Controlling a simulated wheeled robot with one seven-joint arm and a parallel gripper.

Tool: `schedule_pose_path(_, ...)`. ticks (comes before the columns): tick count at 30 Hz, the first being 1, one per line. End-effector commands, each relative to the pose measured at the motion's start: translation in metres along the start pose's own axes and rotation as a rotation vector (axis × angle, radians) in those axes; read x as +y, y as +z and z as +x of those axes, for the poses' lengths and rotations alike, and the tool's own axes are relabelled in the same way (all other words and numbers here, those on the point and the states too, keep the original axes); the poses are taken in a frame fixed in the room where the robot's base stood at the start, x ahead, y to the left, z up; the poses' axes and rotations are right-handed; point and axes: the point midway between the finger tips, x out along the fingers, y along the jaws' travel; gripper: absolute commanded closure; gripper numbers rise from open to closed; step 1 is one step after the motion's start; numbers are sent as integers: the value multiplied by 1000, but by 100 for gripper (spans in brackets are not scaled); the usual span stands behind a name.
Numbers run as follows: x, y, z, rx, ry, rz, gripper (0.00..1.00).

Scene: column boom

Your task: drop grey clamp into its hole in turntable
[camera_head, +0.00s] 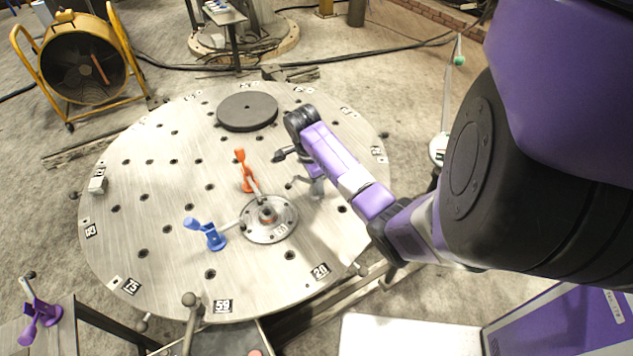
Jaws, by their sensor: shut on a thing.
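The round metal turntable (130,255) has many dark holes and numbered labels around its rim. My gripper (306,174) is over its right part, mostly hidden behind my purple arm. It is shut on the grey clamp (317,187), which shows just below the arm. The lower end of the clamp is close to the plate. I cannot tell whether it touches the plate or is in a hole.
An orange clamp (242,170) and a blue clamp (207,233) stand by the central hub (268,232). A dark disc (247,111) lies at the back. A purple clamp (38,312) is at lower left, and a yellow fan (84,66) at upper left.

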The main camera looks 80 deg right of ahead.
Motion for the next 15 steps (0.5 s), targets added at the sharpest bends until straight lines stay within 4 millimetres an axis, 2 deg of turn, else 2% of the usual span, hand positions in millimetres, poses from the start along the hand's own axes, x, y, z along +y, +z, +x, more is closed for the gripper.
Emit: schedule_pose_path(15,0,2,13,0,-1,0,100)
